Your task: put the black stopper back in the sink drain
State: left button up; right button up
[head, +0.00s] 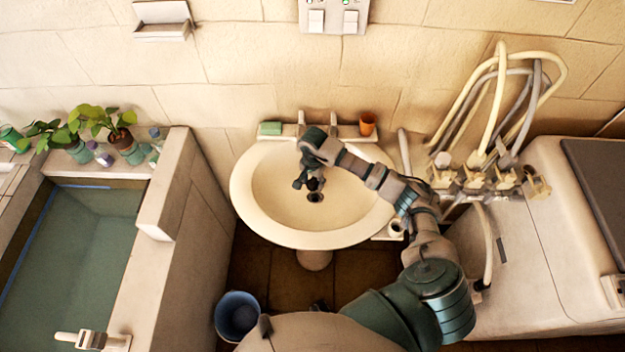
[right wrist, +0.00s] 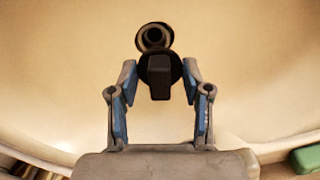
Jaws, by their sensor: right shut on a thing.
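The white oval sink (head: 265,190) stands against the wall, and its bowl fills the right wrist view. My right gripper (head: 308,183) reaches into the bowl from the right. In the right wrist view my right gripper (right wrist: 160,82) is shut on the black stopper (right wrist: 160,75), with the fingers on either side of its upright grip. The drain (right wrist: 153,37) is a dark ring just beyond the stopper, partly covered by it in this view. In the head view the drain (head: 315,197) lies just below the gripper. I cannot tell whether the stopper touches the drain. My left gripper is not in view.
A green soap bar (head: 270,128) and an orange cup (head: 367,123) sit on the sink's back ledge beside the tap. A blue bucket (head: 237,316) stands on the floor. A water-filled tub (head: 75,250) is at left, a machine with hoses (head: 500,90) at right.

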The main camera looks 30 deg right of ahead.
aim_at(315, 185)
jog(key=shift+s+d+f+m, duration=0.3)
jog(key=shift+d+f+m, duration=0.35)
jog(key=shift+f, duration=0.2)
jog(key=shift+a+f+b, duration=0.1)
jog(key=shift+f+b, duration=0.2)
jog(key=shift+f, duration=0.1)
jog(key=shift+a+f+b, duration=0.3)
jog(key=shift+f+b, duration=0.35)
jog(key=shift+f, duration=0.3)
notch_tip(315, 185, down, 2)
jog(key=shift+d+f+b, duration=0.1)
jog(key=shift+b, duration=0.5)
jog(key=shift+d+f, duration=0.3)
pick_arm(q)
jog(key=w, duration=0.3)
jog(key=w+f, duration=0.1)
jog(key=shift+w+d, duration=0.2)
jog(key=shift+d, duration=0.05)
pick_arm(e)
jog(key=shift+a, duration=0.1)
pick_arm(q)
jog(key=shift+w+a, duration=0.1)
pick_arm(e)
jog(key=shift+a+r, duration=0.1)
jog(key=shift+a, duration=0.1)
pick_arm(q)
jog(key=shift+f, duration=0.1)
pick_arm(e)
jog(key=shift+d, duration=0.15)
